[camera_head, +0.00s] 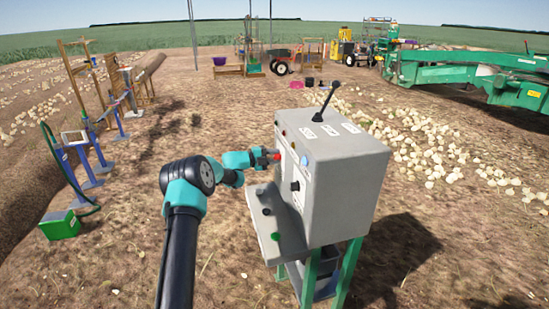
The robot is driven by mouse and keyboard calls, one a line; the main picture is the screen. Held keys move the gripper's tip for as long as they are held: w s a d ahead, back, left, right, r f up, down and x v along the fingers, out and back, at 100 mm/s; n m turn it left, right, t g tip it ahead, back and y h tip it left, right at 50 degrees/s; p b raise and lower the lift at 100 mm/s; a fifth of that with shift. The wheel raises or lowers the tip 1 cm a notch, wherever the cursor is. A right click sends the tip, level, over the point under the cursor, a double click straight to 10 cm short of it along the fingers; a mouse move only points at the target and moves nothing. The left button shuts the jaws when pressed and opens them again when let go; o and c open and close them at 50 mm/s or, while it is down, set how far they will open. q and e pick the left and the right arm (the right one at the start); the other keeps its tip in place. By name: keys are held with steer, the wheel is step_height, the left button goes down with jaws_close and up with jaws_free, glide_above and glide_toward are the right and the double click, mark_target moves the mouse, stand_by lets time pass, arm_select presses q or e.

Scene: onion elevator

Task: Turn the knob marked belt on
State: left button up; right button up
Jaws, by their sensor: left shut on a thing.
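A grey control box (345,185) stands on green legs in the middle of the camera_head view. Its left-facing panel carries white labels too small to read, so I cannot tell which knob is marked belt. My left gripper (271,155) reaches the upper part of this panel from the left. It is shut on a small red-tipped knob (277,156), mostly hidden by the fingers. A black knob (295,186) sits lower on the panel, clear of the gripper. My right gripper is not in view.
A black lever (326,102) stands up from the box top. A sloping shelf (262,222) with black and green buttons juts out below the panel. Onions (430,145) lie on the soil to the right, near a green machine (475,75).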

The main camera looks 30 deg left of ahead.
arm_select(q)
steer(key=shift+m, duration=1)
steer(key=o, duration=0.9)
steer(key=shift+o, duration=0.2)
steer(key=shift+a, duration=0.1)
steer(key=v, duration=1.7)
steer(key=shift+s, duration=0.2)
steer(key=shift+r, duration=0.15)
